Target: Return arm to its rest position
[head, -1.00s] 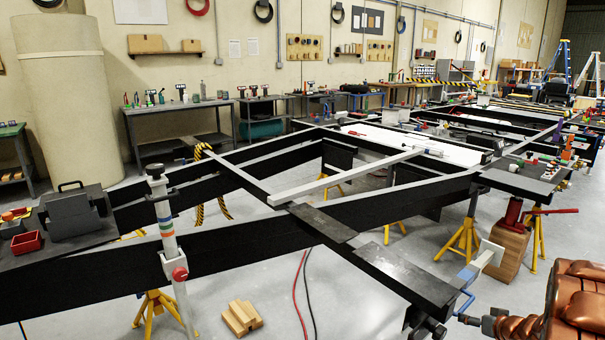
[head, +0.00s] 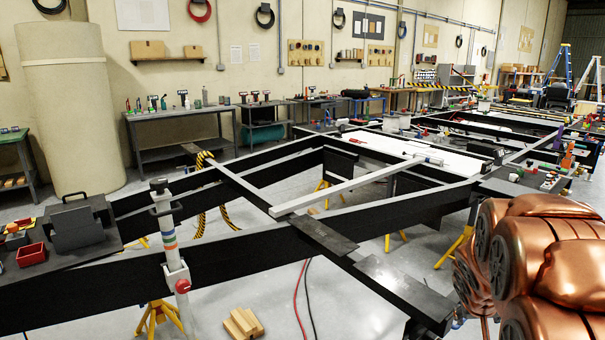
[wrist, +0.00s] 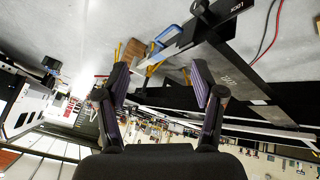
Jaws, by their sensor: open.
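My gripper (wrist: 158,82) shows in the wrist view with its two dark fingers spread wide apart. Nothing is between them. The wrist view is tilted, with the floor at the top and the room's wall low in the picture. In the head view my copper-coloured arm fills the lower right corner, folded close to the camera, and my gripper is not visible there. The black caravan chassis (head: 330,222) stretches across the head view; its beams also show beyond the fingers in the wrist view (wrist: 240,75).
A drawbar jockey post (head: 167,238) stands at the chassis's left front. Yellow stands (head: 158,318) support the frame. Wooden blocks (head: 242,323) and red and black cables lie on the floor.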

